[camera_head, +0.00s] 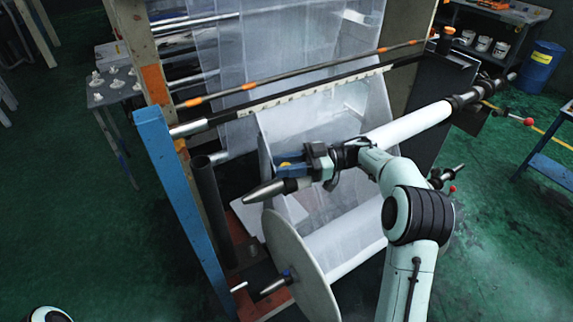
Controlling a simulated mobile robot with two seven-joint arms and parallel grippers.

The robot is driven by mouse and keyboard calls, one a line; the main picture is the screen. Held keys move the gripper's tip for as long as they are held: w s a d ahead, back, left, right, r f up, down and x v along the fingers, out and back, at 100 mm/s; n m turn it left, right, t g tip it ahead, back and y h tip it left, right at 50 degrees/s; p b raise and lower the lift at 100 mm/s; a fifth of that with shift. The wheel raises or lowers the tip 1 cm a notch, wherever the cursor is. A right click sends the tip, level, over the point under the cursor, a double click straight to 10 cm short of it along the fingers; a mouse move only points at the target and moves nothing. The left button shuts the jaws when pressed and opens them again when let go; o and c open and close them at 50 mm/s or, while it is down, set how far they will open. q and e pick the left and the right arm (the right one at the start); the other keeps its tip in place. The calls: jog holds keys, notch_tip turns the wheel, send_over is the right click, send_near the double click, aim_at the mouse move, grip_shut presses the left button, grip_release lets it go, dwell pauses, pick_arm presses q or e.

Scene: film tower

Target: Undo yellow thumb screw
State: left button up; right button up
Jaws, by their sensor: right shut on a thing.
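The yellow thumb screw (284,164) shows as a small yellow patch on top of a blue collar (290,171), near the left end of the upper shaft. A dark, grey-tipped cone (268,190) sticks out to the left just below it. My right gripper (302,164) is at the screw, its arm coming in from the lower right. It is shut on the screw, though its fingers hide much of the contact. My left gripper is not in view.
A white roll (408,127) lies along the shaft at right. A large pale disc (298,262) and a film roll (345,246) are below. A blue post (180,205) stands at left. A table with small white parts (113,92) is at far left.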

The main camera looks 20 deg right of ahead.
jog(key=o, duration=1)
jog(key=shift+a+f, duration=0.1)
jog(key=shift+c, duration=0.2)
jog(key=v, duration=1.3)
